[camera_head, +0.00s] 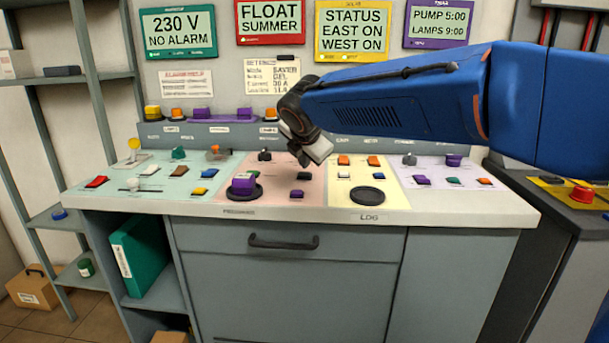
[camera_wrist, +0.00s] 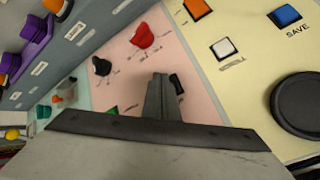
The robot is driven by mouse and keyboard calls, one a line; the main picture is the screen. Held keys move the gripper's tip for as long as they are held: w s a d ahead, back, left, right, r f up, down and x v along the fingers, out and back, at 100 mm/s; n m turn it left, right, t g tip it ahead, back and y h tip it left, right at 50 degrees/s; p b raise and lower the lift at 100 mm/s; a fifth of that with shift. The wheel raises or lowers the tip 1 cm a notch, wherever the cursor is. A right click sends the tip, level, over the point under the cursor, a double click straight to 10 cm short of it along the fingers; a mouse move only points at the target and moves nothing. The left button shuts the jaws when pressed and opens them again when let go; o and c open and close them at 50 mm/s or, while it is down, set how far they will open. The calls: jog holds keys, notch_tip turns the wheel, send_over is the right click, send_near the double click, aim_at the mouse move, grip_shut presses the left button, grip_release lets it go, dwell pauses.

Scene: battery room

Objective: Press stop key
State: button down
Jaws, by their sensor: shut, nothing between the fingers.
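My gripper (camera_head: 305,157) is shut and empty, above the pink panel (camera_head: 283,170) of the sloping console. In the wrist view its closed fingers (camera_wrist: 161,90) point down over the pink panel, beside a small black key (camera_wrist: 177,84) that they partly cover. A red knob (camera_wrist: 143,37), a black knob (camera_wrist: 101,66) and a green key (camera_wrist: 111,110) are around it. On the yellow panel are a white key (camera_wrist: 224,48), an orange key (camera_wrist: 197,8) and a blue key (camera_wrist: 286,15) labelled SAVE. I cannot read a stop label on any key.
A purple block (camera_head: 243,184) stands on a round black pad at the front of the console. Another black pad (camera_head: 367,197) is bare. Several coloured blocks line the rear ledge (camera_head: 220,118). A separate console with a red button (camera_head: 582,195) is at right.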

aim_at(304, 176)
jog(key=shift+f, duration=0.1)
dwell(0.3)
jog(key=shift+f, duration=0.35)
jog(key=shift+f, duration=0.45)
dwell(0.8)
jog(key=shift+r, duration=0.9)
jog(key=shift+r, duration=0.1)
jog(key=shift+r, duration=2.4)
jog(key=shift+s, duration=0.1)
